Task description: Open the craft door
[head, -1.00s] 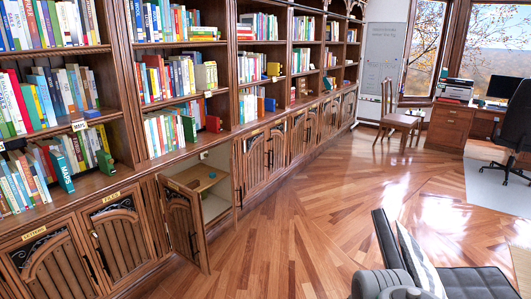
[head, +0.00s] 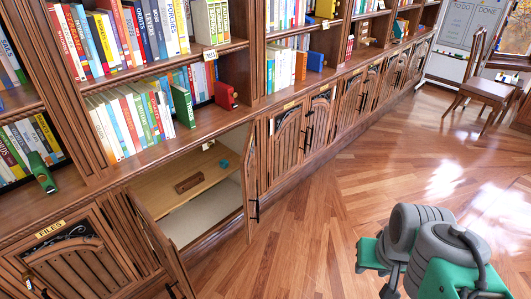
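No label reading "craft" can be made out. One low cabinet stands open, with its left door (head: 160,245) swung out toward me and its right door (head: 251,185) also swung out, seen nearly edge-on. Grey and green parts of my arm show at the lower right, well apart from both doors. My gripper's fingers cannot be made out.
A closed door labelled FILES (head: 75,262) is left of the open cabinet. Closed arched doors (head: 288,150) continue to its right. Bookshelves rise above. The wooden floor (head: 300,225) in front is clear; a chair (head: 480,85) stands at the far right.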

